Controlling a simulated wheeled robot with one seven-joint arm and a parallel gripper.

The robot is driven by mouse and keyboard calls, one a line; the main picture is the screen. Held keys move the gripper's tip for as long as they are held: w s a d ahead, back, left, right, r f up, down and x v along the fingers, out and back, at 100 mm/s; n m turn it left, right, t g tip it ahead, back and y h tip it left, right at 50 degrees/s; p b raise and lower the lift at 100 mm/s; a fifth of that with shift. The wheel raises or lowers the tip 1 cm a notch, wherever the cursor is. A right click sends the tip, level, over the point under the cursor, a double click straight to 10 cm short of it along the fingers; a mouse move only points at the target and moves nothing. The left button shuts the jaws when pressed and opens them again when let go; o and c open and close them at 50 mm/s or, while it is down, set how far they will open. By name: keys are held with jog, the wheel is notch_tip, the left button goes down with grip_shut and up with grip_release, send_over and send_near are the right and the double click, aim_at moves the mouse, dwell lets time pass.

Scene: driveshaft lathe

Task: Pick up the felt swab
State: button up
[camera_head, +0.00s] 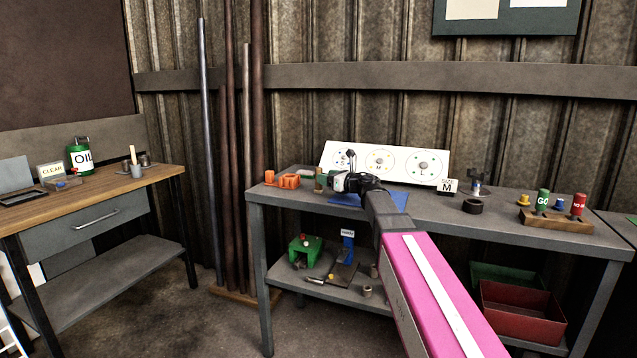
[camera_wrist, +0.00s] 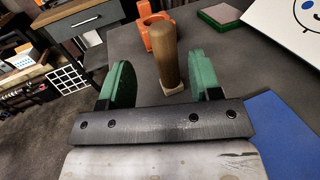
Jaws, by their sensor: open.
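The felt swab, as I take it, is an upright round wooden handle (camera_wrist: 163,52) on a small pale base, standing on the grey bench top. It also shows small in the head view (camera_head: 318,178), just left of my gripper (camera_head: 333,181). My gripper is open, its two green finger pads (camera_wrist: 162,76) spread left and right in the wrist view. The handle appears between the pads, nearer the right one. It appears slightly beyond the gripper's bar, with gaps on both sides. I cannot tell whether its lower part is within the fingers' reach.
An orange holder (camera_wrist: 158,34) stands close behind the handle. A block with a pinkish top and green side (camera_wrist: 222,14) lies behind right. A blue mat (camera_wrist: 282,128) lies at right. A white board with circles (camera_head: 420,165) leans at the bench's back. The bench's left edge is near.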

jog(key=x, duration=0.6)
jog(key=shift+w+a+r, duration=0.1)
jog(key=shift+w+r, duration=0.3)
jog(key=c, duration=1)
